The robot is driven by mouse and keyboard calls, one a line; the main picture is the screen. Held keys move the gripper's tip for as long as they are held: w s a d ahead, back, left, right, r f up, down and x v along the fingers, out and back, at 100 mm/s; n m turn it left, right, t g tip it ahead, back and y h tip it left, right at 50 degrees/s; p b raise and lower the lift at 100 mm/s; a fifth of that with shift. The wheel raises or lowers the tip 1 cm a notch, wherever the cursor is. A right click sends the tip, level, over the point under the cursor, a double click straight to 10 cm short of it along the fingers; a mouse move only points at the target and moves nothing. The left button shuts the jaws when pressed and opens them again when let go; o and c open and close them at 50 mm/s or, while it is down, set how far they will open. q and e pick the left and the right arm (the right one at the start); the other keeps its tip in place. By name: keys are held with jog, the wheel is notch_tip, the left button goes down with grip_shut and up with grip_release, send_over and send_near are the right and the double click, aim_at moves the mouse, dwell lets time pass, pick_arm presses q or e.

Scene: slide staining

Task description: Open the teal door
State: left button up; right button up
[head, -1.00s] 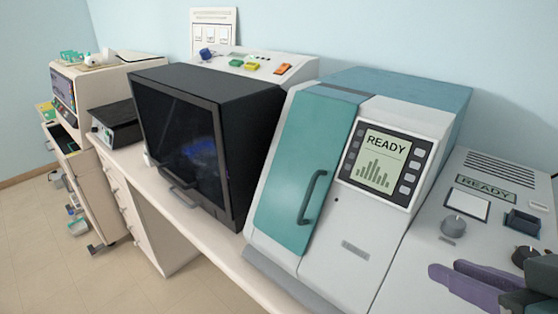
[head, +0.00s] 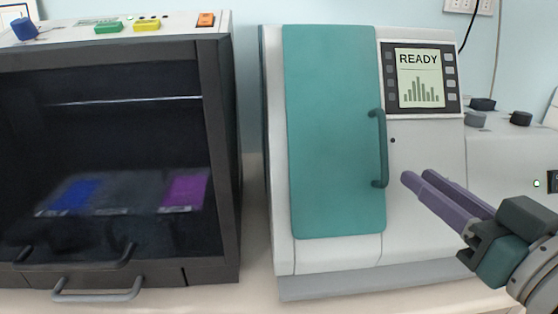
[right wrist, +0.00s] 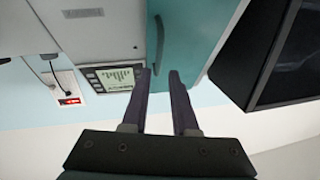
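The teal door (head: 335,130) is on the front of a white machine and looks closed. Its dark teal vertical bar handle (head: 381,150) is along the door's right edge. My right gripper (head: 413,175), with purple fingers, is just right of the handle's lower part in the head view, not gripping it. In the right wrist view, which is upside down, the fingers (right wrist: 158,74) are open with a gap between them. The handle (right wrist: 158,45) shows just beyond that gap, in front of the teal door (right wrist: 190,40). My left gripper is not in view.
A screen (head: 420,79) reading READY is right of the door. A black glass-fronted cabinet (head: 222,150) with a grey handle stands to the left, with a narrow gap between. Another machine with dark knobs (head: 482,104) is at the right.

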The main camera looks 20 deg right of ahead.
aim_at(386, 151)
jog(key=w, duration=0.6)
jog(key=w+d, duration=0.1)
jog(key=w, duration=0.2)
jog(key=shift+w+p, duration=0.35)
jog(key=shift+w, duration=0.05)
grip_shut()
dwell(1.0)
